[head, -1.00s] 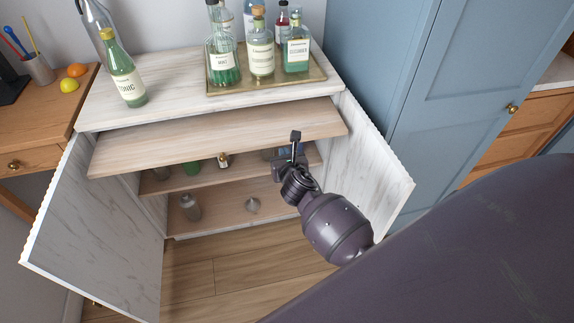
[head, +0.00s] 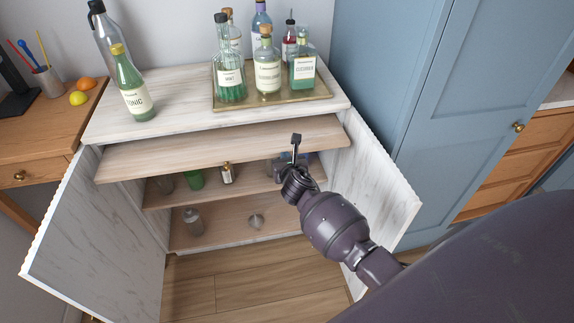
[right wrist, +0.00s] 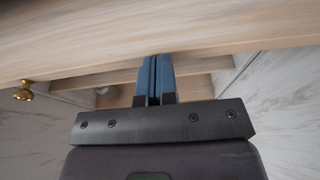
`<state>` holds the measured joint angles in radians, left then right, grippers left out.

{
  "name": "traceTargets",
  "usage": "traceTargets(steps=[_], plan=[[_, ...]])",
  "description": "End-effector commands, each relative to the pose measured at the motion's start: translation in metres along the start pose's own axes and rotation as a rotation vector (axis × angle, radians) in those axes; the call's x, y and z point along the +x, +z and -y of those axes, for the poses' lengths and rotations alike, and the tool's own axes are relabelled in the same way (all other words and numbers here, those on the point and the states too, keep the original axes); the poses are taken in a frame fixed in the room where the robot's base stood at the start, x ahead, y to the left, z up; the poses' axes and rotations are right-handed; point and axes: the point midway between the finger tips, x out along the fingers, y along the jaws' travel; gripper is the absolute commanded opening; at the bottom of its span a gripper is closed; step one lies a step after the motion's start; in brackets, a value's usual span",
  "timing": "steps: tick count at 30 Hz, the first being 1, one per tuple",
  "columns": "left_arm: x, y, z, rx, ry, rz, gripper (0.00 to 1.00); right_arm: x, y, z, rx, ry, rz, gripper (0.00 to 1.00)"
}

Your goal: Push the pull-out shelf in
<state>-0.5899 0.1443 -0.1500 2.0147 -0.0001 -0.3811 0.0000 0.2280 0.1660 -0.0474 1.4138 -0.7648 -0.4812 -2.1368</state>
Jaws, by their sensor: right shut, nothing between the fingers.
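The pull-out shelf (head: 200,155) is a light wood board under the white marble cabinet top. It sticks out a little past the front of the cabinet, between two open doors. My right gripper (head: 296,140) is shut and empty at the right part of the shelf's front edge. In the right wrist view the blue fingertips (right wrist: 155,62) are together and the shelf's edge (right wrist: 150,30) crosses right in front of them. Whether they touch it I cannot tell for sure. My left gripper is not in view.
Open marble doors stand at left (head: 95,225) and right (head: 380,185). Bottles on a gold tray (head: 285,103) and a green tonic bottle (head: 132,88) stand on top. Lower shelves hold small bottles. A blue cupboard (head: 450,80) is at the right.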

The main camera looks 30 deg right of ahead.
Motion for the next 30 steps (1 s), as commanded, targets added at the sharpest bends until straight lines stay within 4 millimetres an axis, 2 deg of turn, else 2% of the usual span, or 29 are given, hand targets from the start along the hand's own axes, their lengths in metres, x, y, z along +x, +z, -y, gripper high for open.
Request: traceTargets(steps=[9,15,21,30], plan=[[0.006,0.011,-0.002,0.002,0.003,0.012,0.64,0.072,0.021,0.001,-0.004,-0.002,0.000,0.00],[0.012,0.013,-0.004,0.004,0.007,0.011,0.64,0.110,0.030,0.001,-0.004,-0.002,-0.002,0.00],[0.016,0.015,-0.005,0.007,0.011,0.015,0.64,0.135,0.039,0.001,-0.001,-0.001,-0.003,0.00],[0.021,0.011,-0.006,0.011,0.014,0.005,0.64,0.148,0.046,0.001,0.000,-0.001,-0.001,0.00]])
